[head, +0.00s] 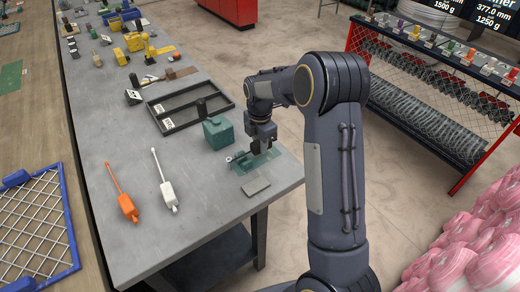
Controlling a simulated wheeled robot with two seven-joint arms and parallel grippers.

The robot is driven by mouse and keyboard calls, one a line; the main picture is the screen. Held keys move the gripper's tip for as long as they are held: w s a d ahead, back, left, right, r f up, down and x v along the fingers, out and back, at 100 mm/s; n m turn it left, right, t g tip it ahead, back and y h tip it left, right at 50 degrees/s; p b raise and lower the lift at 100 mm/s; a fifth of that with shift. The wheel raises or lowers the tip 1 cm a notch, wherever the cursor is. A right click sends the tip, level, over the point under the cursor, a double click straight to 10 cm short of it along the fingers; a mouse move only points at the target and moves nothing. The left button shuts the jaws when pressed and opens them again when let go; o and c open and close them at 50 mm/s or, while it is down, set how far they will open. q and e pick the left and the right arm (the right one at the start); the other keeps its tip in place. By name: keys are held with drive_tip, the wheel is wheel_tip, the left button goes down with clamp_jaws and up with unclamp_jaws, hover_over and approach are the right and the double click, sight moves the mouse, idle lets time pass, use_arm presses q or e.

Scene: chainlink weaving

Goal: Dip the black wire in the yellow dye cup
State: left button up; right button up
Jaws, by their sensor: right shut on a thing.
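My right gripper (262,145) points down at the near right part of the grey workbench, over a low green fixture (243,161). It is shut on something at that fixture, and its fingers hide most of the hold. My left gripper is not in view. I cannot pick out a black wire for certain. I cannot tell any yellow dye cup for certain; several small coloured items (471,54) stand along the top of the rack at the right. Yellow tools (135,41) lie at the far end of the bench.
A green box (218,132) stands beside the gripper, with a black tray (163,126) behind it. An orange tool (128,207), a white tool (168,195) and a small grey plate (256,186) lie nearer. A mesh rack (420,92) and pink bundles (475,245) are right.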

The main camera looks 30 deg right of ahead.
drive_tip(key=s+r+b, duration=0.2)
drive_tip(key=s+r, duration=0.8)
drive_tip(key=s, duration=0.4)
drive_tip(key=shift+d+r, duration=0.15)
drive_tip(key=shift+d, duration=0.05)
